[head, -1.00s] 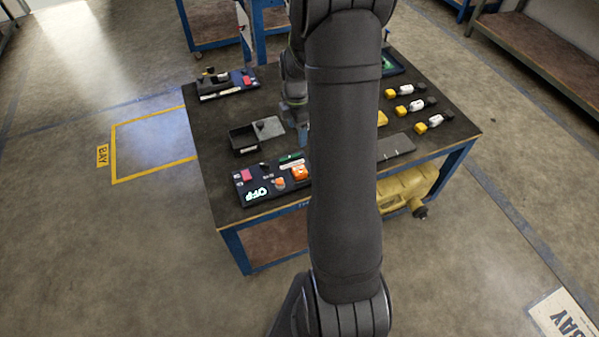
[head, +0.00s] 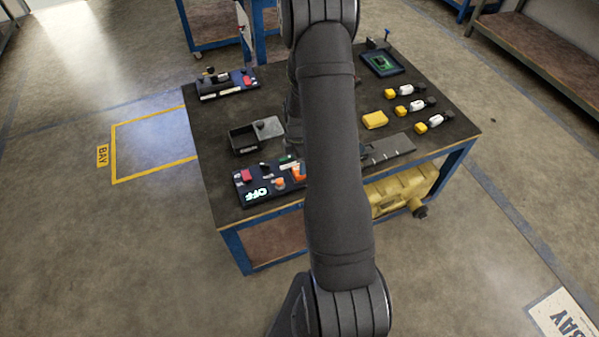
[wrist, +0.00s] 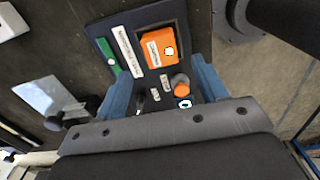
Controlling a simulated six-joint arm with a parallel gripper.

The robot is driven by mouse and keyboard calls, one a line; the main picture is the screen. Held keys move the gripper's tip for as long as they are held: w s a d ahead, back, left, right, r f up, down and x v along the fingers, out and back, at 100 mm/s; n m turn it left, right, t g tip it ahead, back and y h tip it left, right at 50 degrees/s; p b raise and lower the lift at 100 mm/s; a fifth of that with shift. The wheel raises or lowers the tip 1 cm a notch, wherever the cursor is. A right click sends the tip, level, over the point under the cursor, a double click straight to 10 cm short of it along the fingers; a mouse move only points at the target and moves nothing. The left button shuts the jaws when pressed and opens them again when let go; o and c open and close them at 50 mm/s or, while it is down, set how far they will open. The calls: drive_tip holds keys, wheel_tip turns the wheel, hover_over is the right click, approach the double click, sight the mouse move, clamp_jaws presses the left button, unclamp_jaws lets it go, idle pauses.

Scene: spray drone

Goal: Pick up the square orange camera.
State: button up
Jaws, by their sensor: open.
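The square orange camera (wrist: 155,42) sits in a dark panel (wrist: 182,14) in the wrist view, with a pale round spot on its face. In the head view its left part (head: 298,173) shows at the table's front edge, the rest hidden behind my arm. My gripper (wrist: 162,88) is open and empty, one blue finger on each side in the wrist view. The camera lies beyond the fingertips, roughly between their lines. No contact shows. In the head view my arm hides the gripper.
A round orange knob (wrist: 182,90) lies between the fingers, near the camera. A green strip (wrist: 108,56) and white label lie left of it. On the table stand an open black box (head: 243,140), a yellow block (head: 375,120), a grey plate (head: 390,148) and several small parts at right.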

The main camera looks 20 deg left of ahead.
drive_tip(key=shift+w+d+f, duration=0.1)
drive_tip(key=shift+f, duration=1.05)
drive_tip(key=shift+d+f, duration=0.1)
drive_tip(key=shift+f, duration=1.05)
drive_tip(key=c, duration=1.1)
